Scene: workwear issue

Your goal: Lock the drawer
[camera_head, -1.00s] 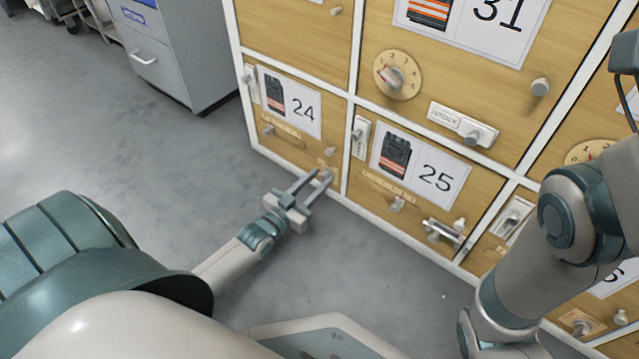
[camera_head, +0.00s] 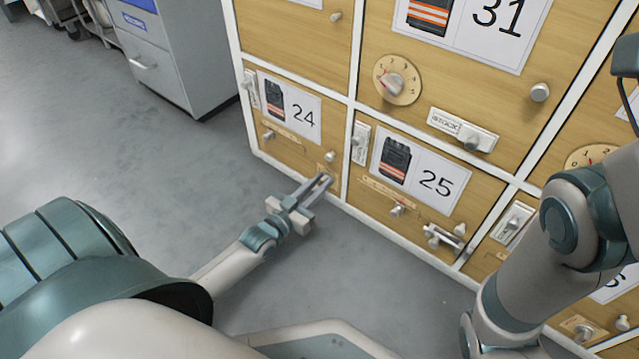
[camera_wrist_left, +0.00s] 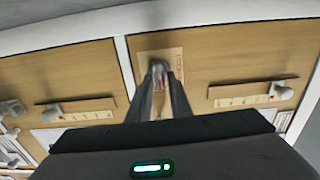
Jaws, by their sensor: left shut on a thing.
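Drawer 24 (camera_head: 290,112) is a light wood front in the bottom row of the cabinet and looks flush with its white frame. Near its lower right corner is a small plate with red lettering (camera_wrist_left: 176,57), carrying a small metal knob (camera_wrist_left: 158,66). My left gripper (camera_head: 326,181) is at this corner, its fingers closed on the knob. In the left wrist view the fingertips (camera_wrist_left: 160,77) hide part of the knob and plate, so I cannot read its setting. My right arm crosses the right side of the head view, with its gripper out of sight.
Drawer 25 (camera_head: 455,205) is right of drawer 24, with a latch handle (camera_head: 441,237) and a small knob (camera_head: 397,210) sticking out. Drawer 31 (camera_head: 440,85), with a dial (camera_head: 397,80), is above it. A grey cabinet (camera_head: 185,60) stands at the left. The floor between is clear.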

